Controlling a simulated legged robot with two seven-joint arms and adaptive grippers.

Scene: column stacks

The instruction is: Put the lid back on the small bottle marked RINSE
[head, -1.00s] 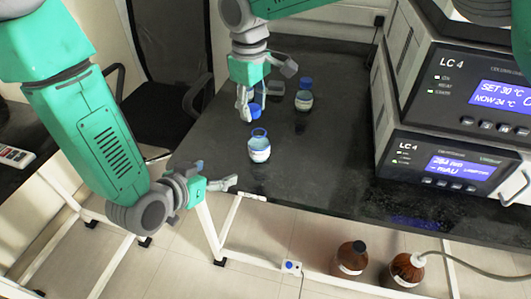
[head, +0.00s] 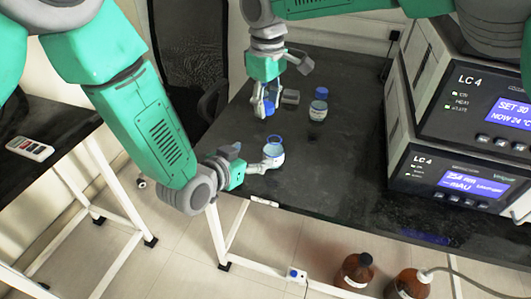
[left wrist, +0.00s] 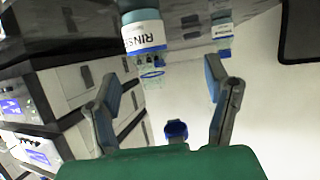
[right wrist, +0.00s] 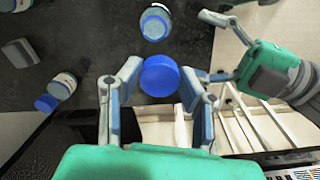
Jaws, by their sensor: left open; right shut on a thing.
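The small RINSE bottle (left wrist: 143,36) shows its label in the left wrist view, upside down. Its mouth is open. In the head view the bottle (head: 273,152) stands upright near the table's front-left edge. My left gripper (head: 262,163) is open at its near side; in the left wrist view the bottle is beyond the fingertips (left wrist: 162,72). My right gripper (right wrist: 165,85) is shut on the blue lid (right wrist: 160,76), held above and behind the bottle (right wrist: 155,22). A blue round thing (left wrist: 176,130), probably the lid, shows low in the left wrist view.
A second bottle (head: 318,107) with a blue cap stands behind and right of the open one. Stacked LC 4 units (head: 455,170) occupy the table's right side. The middle of the table (head: 345,160) is clear.

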